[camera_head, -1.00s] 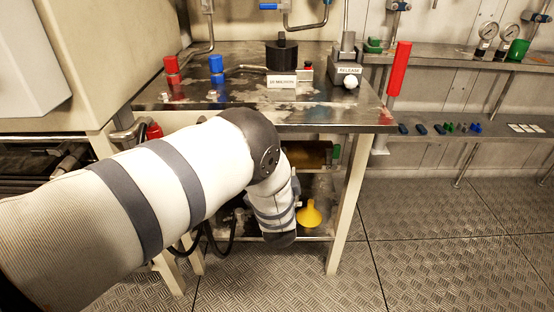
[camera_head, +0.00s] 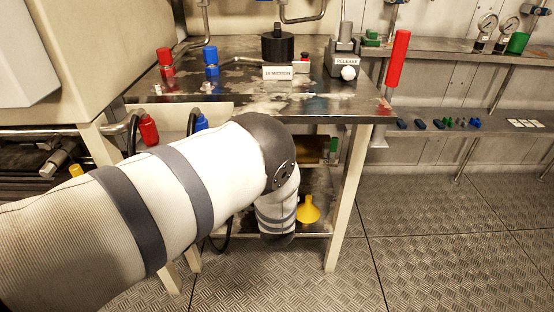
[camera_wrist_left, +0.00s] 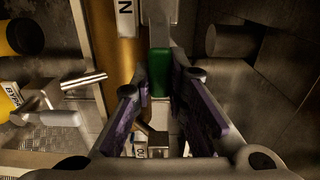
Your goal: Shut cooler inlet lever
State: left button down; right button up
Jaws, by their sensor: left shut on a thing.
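A green handle (camera_wrist_left: 160,72), which looks like a lever grip, is between the purple-padded fingers of my left gripper (camera_wrist_left: 161,84) in the left wrist view. The fingers are shut on it. Beside it stands a brass-coloured cylinder (camera_wrist_left: 127,70) with a partly visible label ending in "N". In the head view a small green part (camera_head: 333,146) shows under the bench; I cannot tell if it is the same handle. My left arm reaches down in front of the bench and its gripper is hidden there. My right gripper is in neither view.
The steel bench (camera_head: 225,85) holds red and blue fittings, a black cap and a release block (camera_head: 345,62). A red lever (camera_head: 398,58) stands at its right. A yellow funnel (camera_head: 308,209) is on the lower shelf. The floor at right is clear.

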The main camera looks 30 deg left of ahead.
pick_arm(q)
jog(key=shift+s+f, duration=0.1)
jog(key=c, duration=1.6)
grip_release()
jog(key=shift+o, duration=0.2)
jog(key=v, duration=1.2)
